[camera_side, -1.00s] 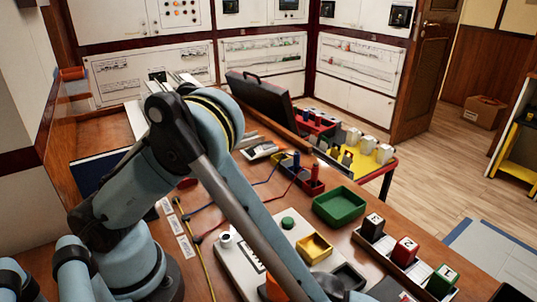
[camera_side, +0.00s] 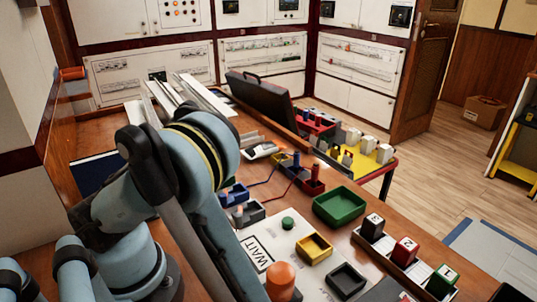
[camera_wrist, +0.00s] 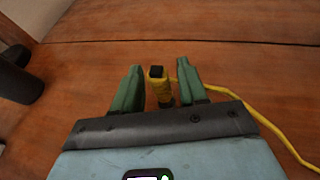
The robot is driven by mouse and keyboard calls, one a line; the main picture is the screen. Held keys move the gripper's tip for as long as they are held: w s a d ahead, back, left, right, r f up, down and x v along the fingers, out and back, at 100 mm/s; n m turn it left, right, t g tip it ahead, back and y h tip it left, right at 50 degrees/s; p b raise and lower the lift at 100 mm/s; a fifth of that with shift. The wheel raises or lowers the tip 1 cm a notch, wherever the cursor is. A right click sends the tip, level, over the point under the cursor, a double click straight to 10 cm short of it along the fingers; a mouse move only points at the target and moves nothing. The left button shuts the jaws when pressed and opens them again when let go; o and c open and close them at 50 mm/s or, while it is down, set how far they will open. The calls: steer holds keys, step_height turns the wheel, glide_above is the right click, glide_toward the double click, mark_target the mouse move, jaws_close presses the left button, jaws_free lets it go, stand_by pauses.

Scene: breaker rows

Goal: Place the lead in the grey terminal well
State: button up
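In the wrist view the lead's yellow plug (camera_wrist: 161,88), with a dark square tip, stands between the two green fingers of my gripper (camera_wrist: 158,84). Narrow gaps show between the plug and both fingers, so my gripper looks open around it. The yellow cable (camera_wrist: 262,118) runs off to the right over the wooden table. In the side view a small grey block (camera_side: 249,212), which looks like the grey terminal well, sits right of my arm. My arm hides the gripper and the lead there.
A blue block (camera_side: 234,194) sits just behind the grey one. A red block (camera_side: 314,186), green tray (camera_side: 340,207), yellow tray (camera_side: 315,247) and black tray (camera_side: 346,280) lie to the right. An orange cylinder (camera_side: 282,281) stands in front. The wrist view shows bare table beyond the fingers.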

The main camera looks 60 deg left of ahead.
jaws_close()
steer(key=shift+r, duration=0.1)
step_height(320, 180, up, 9)
steer(key=shift+f, duration=0.1)
steer(key=shift+w+r, duration=0.1)
steer(key=shift+r, duration=0.25)
steer(key=w+a+r+n+t+h, duration=0.3)
steer(key=w+n+t, duration=0.15)
steer(key=w, duration=0.45)
steer(key=w+a+r+n+t+h, duration=0.35)
steer(key=w+n, duration=0.25)
steer(key=w, duration=0.3)
steer(key=w+a+r+n+t+h, duration=0.3)
steer(key=w+a+n+t+h, duration=0.15)
steer(key=w, duration=0.55)
steer(key=w+a+r+n+t+y, duration=0.2)
steer(key=a+n+t+y, duration=0.1)
steer(key=a, duration=0.6)
steer(key=w+a+r+n+t+y, duration=0.3)
steer(key=a+n+t, duration=0.3)
steer(key=a, duration=0.3)
steer(key=w+a+r+n+t+y, duration=0.2)
steer(key=w+a+n+t+y, duration=0.1)
steer(key=a, duration=0.7)
steer(key=n+t+y, duration=0.1)
steer(key=n, duration=0.1)
steer(key=shift+r+n, duration=0.15)
steer(key=shift+n, duration=0.15)
